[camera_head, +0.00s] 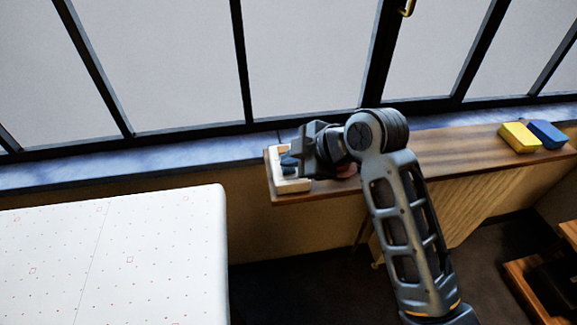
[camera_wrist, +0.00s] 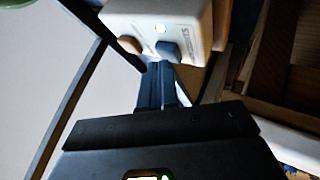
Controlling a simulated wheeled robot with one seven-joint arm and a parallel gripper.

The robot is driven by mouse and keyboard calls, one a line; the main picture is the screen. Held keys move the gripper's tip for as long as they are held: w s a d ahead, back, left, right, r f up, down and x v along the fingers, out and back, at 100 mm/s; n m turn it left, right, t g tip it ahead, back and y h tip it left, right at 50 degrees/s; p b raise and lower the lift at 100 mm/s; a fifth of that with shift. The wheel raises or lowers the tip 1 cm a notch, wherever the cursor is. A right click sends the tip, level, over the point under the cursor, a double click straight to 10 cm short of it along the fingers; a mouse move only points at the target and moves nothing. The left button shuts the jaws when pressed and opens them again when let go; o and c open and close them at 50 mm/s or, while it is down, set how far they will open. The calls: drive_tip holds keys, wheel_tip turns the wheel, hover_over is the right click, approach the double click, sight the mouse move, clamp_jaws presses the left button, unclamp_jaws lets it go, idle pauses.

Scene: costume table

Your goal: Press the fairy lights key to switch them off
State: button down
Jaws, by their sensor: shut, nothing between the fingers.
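A cream switch box (camera_wrist: 188,14) is at the top of the wrist view, with a dark key (camera_wrist: 172,50), a brown key (camera_wrist: 130,45) and a small pale round spot. Lettering beside the dark key is too small to read surely. In the head view the box (camera_head: 294,186) stands at the left end of a wooden shelf, partly hidden by my gripper (camera_head: 291,160). My gripper is shut and empty. In the wrist view its fingertips (camera_wrist: 162,68) are right at the dark key; I cannot tell whether they touch it. The fairy lights are not recognisable in view.
The wooden shelf (camera_head: 430,150) runs below the window. A yellow block (camera_head: 518,137) and a blue block (camera_head: 547,133) lie at its right end. A white dotted table (camera_head: 120,260) is at the lower left. Window bars stand close behind the shelf.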

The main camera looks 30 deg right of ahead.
sight(291, 170)
drive_tip(key=shift+f, duration=0.25)
drive_tip(key=shift+r, duration=0.1)
drive_tip(key=shift+r+p, duration=0.6)
drive_tip(key=shift+r, duration=0.05)
wheel_tip(291, 170, up, 6)
drive_tip(key=p, duration=0.5)
